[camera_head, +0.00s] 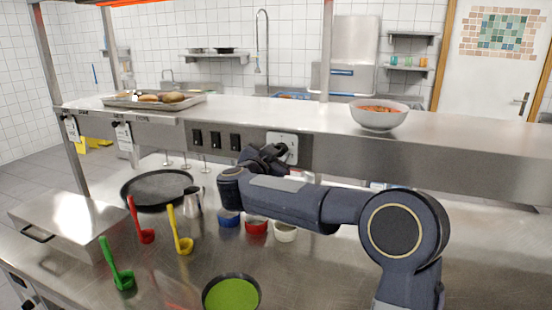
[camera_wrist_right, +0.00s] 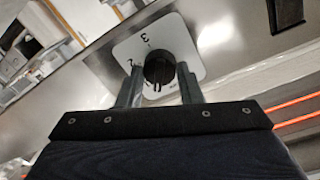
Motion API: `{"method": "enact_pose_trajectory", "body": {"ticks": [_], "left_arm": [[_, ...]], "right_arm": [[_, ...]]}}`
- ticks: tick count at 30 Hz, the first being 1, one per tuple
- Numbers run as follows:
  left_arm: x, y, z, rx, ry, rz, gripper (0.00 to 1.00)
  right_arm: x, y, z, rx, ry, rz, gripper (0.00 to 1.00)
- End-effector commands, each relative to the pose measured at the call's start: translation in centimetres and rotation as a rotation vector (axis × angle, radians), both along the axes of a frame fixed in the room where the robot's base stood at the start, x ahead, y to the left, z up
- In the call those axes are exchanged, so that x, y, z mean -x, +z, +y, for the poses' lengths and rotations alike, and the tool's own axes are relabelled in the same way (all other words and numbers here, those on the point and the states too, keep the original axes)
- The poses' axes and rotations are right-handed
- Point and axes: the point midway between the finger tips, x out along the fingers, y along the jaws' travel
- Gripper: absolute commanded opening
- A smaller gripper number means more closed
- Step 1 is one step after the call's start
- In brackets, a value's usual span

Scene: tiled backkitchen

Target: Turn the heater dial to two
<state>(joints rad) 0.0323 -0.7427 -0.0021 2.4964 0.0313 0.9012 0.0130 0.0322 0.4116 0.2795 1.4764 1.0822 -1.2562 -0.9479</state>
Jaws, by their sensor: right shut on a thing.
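The heater dial is a round black knob (camera_wrist_right: 160,66) on a white square plate (camera_wrist_right: 195,62) with dark numerals. A 3 and what looks like a 2 show on the plate; I cannot read the knob's pointer. The plate (camera_head: 291,139) also shows in the head view, on the steel front of the raised shelf. My right gripper (camera_wrist_right: 159,80) is shut on the knob, one finger on each side. In the head view the right gripper (camera_head: 276,151) reaches the plate and hides most of the knob. My left gripper is not in view.
Three black switches (camera_head: 216,140) sit left of the plate. A bowl (camera_head: 379,117) and a tray of bread (camera_head: 120,101) stand on the shelf above. Below are a pan (camera_head: 131,199), a jug (camera_head: 193,206), coloured ladles (camera_head: 183,245), small pots (camera_head: 257,227) and a green-filled pan (camera_head: 231,293).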

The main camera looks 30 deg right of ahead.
Motion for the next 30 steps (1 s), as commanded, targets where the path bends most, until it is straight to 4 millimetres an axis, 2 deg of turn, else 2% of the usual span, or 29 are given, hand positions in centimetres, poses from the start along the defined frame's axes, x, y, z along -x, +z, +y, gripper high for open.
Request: {"method": "enact_pose_trajectory", "body": {"ticks": [30], "left_arm": [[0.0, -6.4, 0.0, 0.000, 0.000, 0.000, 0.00]], "right_arm": [[0.2, -0.4, -0.1, -0.629, -0.002, -0.735, 0.10]]}}
